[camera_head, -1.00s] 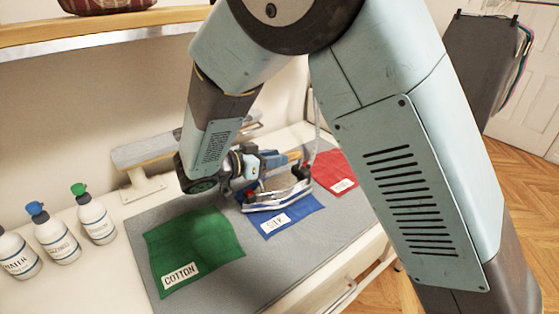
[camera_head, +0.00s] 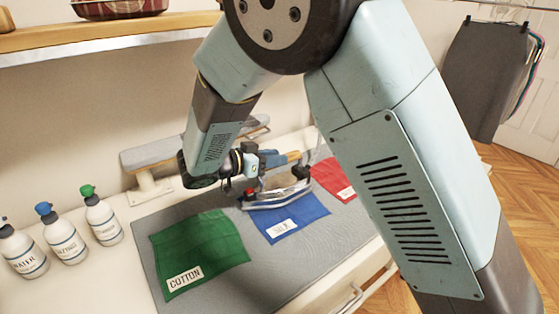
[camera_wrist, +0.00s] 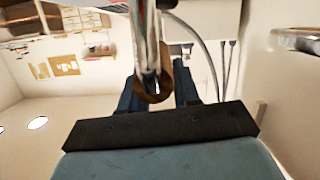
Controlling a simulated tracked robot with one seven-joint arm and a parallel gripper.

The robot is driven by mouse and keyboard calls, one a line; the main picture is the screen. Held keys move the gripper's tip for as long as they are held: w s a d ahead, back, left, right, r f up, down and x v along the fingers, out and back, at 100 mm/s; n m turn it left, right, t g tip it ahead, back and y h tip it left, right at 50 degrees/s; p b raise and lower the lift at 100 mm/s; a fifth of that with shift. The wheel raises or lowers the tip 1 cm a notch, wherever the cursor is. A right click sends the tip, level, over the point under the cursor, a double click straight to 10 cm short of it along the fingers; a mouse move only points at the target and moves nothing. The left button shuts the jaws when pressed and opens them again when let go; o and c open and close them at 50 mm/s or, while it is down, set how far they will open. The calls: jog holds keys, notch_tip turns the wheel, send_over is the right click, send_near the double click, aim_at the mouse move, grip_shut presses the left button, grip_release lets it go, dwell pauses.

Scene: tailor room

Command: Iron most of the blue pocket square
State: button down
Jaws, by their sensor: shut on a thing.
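The blue pocket square (camera_head: 300,222) lies flat on the grey ironing mat (camera_head: 285,268), with a white label on its front part. The iron (camera_head: 277,200), with a shiny metal base and a wooden handle, is over the back part of the blue square and hides it. I cannot tell whether its base touches the cloth. My gripper (camera_head: 270,161) is shut on the iron's handle. In the wrist view, the end of the handle (camera_wrist: 152,88) shows between my two dark fingers. The iron's base is out of that view.
A green square (camera_head: 205,252) labelled COTTON lies to the left and a red square (camera_head: 328,178) to the right. Several spray bottles (camera_head: 65,238) stand at the left. A small padded pressing board (camera_head: 165,155) stands behind the mat. A shelf (camera_head: 100,32) is above.

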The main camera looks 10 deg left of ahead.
jog(key=shift+w+a+r, duration=0.1)
jog(key=shift+w+a, duration=0.9)
jog(key=shift+a, duration=0.1)
jog(key=shift+r, duration=0.1)
notch_tip(320, 180, up, 7)
dwell(1.5)
dwell(0.8)
jog(key=s+d+f, duration=0.4)
jog(key=d, duration=0.1)
jog(key=shift+s+d+f+t, duration=0.2)
jog(key=shift+s+t, duration=0.15)
jog(key=shift+t, duration=0.05)
jog(key=shift+f, duration=1.45)
dwell(0.6)
jog(key=shift+s+d, duration=0.15)
